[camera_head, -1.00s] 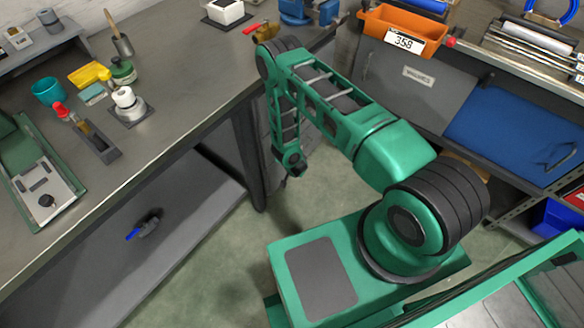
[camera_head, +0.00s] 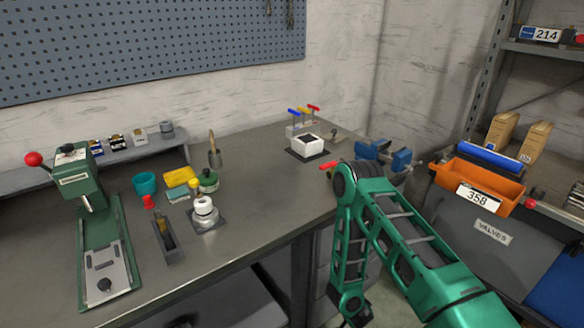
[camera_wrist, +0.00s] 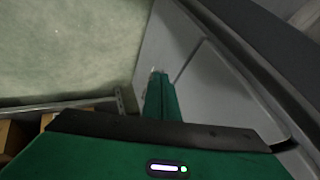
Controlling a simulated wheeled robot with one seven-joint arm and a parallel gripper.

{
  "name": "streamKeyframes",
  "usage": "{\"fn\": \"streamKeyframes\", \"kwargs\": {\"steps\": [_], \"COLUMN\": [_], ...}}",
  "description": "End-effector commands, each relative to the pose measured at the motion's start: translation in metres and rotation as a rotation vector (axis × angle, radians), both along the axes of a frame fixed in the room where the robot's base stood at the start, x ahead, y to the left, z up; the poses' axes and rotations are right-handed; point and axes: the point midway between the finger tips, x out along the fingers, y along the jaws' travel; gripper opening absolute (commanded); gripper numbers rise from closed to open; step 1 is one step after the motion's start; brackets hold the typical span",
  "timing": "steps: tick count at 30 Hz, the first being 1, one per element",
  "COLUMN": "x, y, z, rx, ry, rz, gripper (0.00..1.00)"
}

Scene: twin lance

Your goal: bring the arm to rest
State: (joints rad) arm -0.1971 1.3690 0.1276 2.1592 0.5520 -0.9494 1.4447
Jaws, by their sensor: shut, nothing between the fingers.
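My green arm stands at the lower right of the head view, folded, its forearm hanging down in front of the workbench's right end. My gripper (camera_wrist: 158,80) shows in the wrist view as green fingers closed together, with nothing between them. It hangs beside a grey panel (camera_wrist: 205,85), over the pale green floor (camera_wrist: 70,45). In the head view the wrist is at the bottom edge and the fingertips cannot be made out.
An orange bin (camera_head: 478,182) labelled 358 stands on the right unit, close to my arm.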

Motion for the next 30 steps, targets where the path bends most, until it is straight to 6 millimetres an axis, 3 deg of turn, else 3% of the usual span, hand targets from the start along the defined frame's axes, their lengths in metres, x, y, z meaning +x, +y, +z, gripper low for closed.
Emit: {"fn": "streamKeyframes", "kwargs": {"steps": [5, 9, 15, 23, 30], "x": [0.019, 0.036, 0.046, 0.035, 0.002], "y": [-0.019, -0.048, -0.092, -0.143, -0.18], "z": [0.031, 0.075, 0.143, 0.23, 0.306], "rx": [-0.05, -0.122, -0.212, -0.288, -0.317], "ry": [0.01, 0.044, 0.112, 0.216, 0.32], "rz": [-0.009, -0.019, -0.034, -0.049, -0.051], "gripper": [0.0, 0.0, 0.0, 0.0, 0.0]}}
